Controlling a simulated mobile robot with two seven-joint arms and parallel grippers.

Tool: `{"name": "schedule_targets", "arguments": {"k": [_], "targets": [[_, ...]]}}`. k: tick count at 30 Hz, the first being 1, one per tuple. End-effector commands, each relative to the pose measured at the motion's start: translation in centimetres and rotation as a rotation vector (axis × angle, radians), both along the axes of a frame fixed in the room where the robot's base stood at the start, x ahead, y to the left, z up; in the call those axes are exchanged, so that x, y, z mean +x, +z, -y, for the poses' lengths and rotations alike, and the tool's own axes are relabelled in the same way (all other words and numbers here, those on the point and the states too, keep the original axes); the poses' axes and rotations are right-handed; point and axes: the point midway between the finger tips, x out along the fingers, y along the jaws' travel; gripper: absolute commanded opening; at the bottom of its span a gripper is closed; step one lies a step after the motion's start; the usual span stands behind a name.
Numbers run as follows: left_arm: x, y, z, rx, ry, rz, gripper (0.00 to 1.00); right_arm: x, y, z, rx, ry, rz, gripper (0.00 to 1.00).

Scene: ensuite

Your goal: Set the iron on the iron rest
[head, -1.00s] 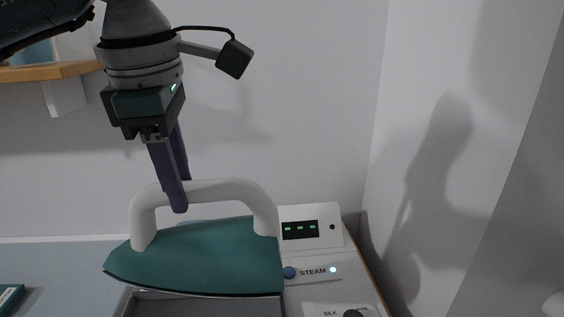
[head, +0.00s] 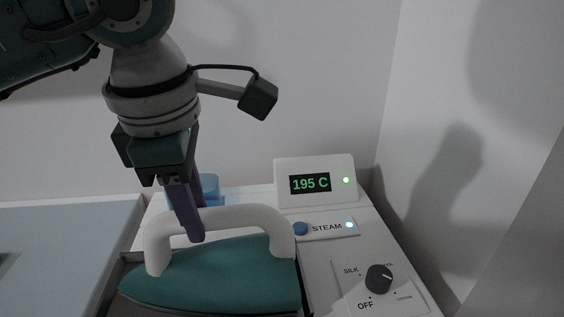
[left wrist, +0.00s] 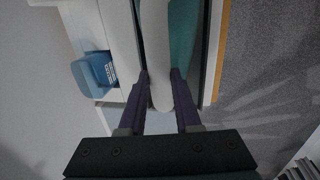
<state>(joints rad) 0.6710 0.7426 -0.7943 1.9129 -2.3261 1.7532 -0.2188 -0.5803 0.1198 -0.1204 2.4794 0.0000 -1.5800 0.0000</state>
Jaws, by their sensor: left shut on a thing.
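The iron (head: 215,270) has a teal body and a white arched handle. My left gripper (head: 194,228) is shut on the handle from above, with its purple fingers on either side. The left wrist view also shows the handle (left wrist: 155,45) between the fingers (left wrist: 160,82), with the teal body beside it. The iron rest, a dark-rimmed grey tray (head: 128,257), lies under the iron and is mostly hidden by it. The iron's lower edge is near the picture's bottom, so I cannot tell whether it touches the rest. My right gripper is not in view.
A white station stands to the right of the iron, with a display (head: 310,183) reading 195 C, a STEAM button (head: 300,229) and a black dial (head: 378,278). A blue container (head: 209,186) stands behind the gripper. A wall closes off the right side.

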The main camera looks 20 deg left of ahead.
Motion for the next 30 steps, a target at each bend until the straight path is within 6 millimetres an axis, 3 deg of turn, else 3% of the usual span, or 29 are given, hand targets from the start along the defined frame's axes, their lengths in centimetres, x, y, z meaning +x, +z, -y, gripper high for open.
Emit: {"name": "schedule_targets", "arguments": {"k": [9, 10, 18, 25, 30], "targets": [[0.1, -0.1, 0.0, -0.001, 0.000, 0.006, 0.00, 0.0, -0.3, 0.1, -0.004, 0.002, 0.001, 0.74], [0.0, -0.2, 0.0, 0.000, 0.000, 0.000, 0.33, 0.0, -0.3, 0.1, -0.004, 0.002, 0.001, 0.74], [0.0, -0.1, 0.0, 0.000, 0.000, 0.000, 0.62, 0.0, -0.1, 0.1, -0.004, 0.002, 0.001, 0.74], [0.0, 0.0, 0.0, 0.000, 0.000, 0.000, 0.62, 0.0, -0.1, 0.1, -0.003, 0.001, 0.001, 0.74], [-0.1, 1.3, 0.1, -0.001, 0.000, 0.004, 0.62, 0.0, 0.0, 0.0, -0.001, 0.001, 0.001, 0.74]]}}
